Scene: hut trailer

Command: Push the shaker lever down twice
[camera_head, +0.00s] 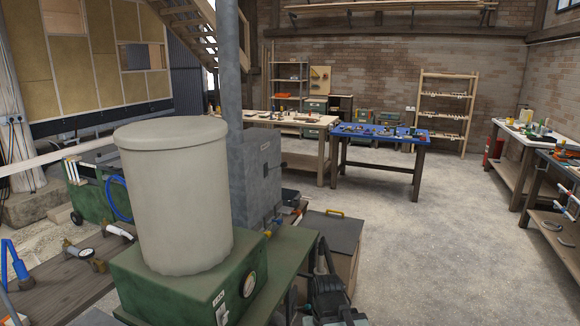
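The shaker seems to be the green box (185,285) at the front left, with a large grey-beige cylinder (177,200) standing upright on top. Its front face has a round dial (250,285) and a small pale label. A small light-coloured lever or switch (221,315) sits below the label, close to the bottom edge of the picture. It is too small to tell whether it is up or down. I cannot make out my gripper anywhere in this view.
A dark jointed object (328,290) stands right of the green box; I cannot tell what it is. A grey cabinet (256,175) and pole are behind the cylinder. Pipe fittings lie on the wooden bench (60,295) at left. Open concrete floor (440,250) lies to the right.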

